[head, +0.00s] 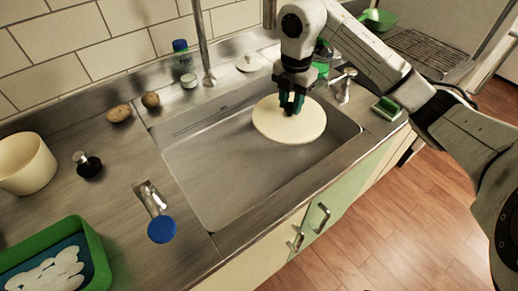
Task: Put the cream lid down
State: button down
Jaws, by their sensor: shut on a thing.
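The cream lid (275,128) is a flat round disc in the head view. My gripper (291,108) points down and is shut on the lid at its upper middle; the fingers hide the part they grip. The lid is over the right part of the metal sink basin (215,180). It looks held above the basin floor, but the height is hard to tell.
A tap pole (203,50) rises behind the basin. Two potatoes (119,113) lie at the back left. A cream pot (27,163), a green tray (95,255) and a blue-ended fitting (161,229) are on the left counter. A sponge (386,108) lies right of the sink.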

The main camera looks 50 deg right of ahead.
aim_at(266, 127)
notch_tip(266, 127, down, 13)
jog(key=shift+f+p, duration=0.15)
jog(key=shift+p, duration=0.2)
jog(key=a, duration=0.3)
jog(key=shift+w+r+p, duration=0.3)
jog(key=shift+w+p, duration=0.1)
jog(key=shift+w+a, duration=0.2)
jog(key=shift+a, duration=0.55)
jog(key=a, duration=0.1)
jog(key=w+a+p, duration=0.1)
jog(key=a, duration=0.1)
jog(key=shift+a, duration=0.3)
jog(key=shift+d+f, duration=0.15)
jog(key=shift+f, duration=0.55)
jog(key=shift+f, duration=0.1)
jog(key=c, duration=0.8)
grip_release()
jog(key=shift+r, duration=3.85)
